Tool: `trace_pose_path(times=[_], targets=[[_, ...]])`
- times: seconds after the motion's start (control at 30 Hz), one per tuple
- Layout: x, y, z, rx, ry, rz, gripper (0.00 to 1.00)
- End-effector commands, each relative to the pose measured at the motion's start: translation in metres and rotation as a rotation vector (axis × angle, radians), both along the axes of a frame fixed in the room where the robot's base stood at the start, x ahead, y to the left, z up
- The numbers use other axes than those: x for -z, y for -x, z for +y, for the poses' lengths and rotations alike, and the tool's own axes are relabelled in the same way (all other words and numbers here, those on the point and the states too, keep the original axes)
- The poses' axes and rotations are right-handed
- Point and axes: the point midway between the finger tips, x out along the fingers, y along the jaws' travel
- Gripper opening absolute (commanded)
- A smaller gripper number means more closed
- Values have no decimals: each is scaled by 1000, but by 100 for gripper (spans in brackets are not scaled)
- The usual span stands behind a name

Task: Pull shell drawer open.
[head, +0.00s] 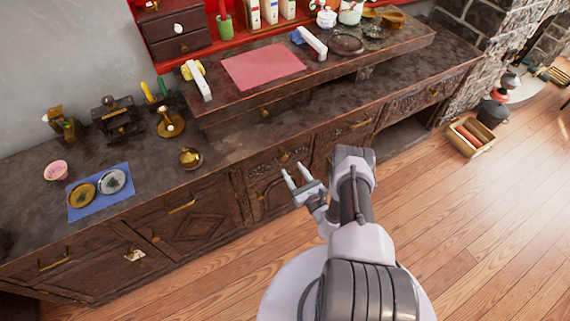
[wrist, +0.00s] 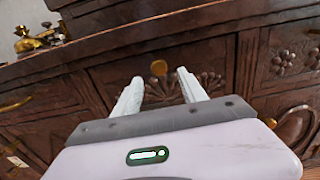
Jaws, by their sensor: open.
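The shell drawer (head: 268,163) is a dark wooden front with carved shell relief, below the counter edge; it looks shut. In the wrist view its carved front (wrist: 212,80) faces me. Its round brass knob (head: 284,157) also shows in the wrist view (wrist: 159,68), between and just beyond my fingertips. My gripper (head: 295,168) is open and empty in front of the drawer, pointing at it. In the wrist view the two pale fingers (wrist: 160,77) are spread either side of the knob's line, apart from it. The exact gap to the knob is hard to tell.
The dark counter (head: 235,146) overhangs the drawers. Drawers with brass bar handles (head: 182,204) lie on either side. The wooden floor (head: 470,230) is clear at right; a crate (head: 470,137) stands farther back.

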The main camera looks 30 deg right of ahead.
Motion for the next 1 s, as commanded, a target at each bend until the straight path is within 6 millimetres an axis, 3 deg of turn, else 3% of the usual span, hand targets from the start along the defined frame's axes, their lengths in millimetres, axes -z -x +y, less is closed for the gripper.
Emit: trace_pose_path(times=[0.1,0.23,0.6,0.63,0.87,1.0], targets=[[3,-30,2,-4,3,-3,49],[2,-50,2,-3,2,-1,49],[-1,-60,2,-2,0,1,49],[-1,-60,2,-2,0,1,47],[0,-60,2,-2,0,1,2],[0,-60,2,-2,0,1,0]])
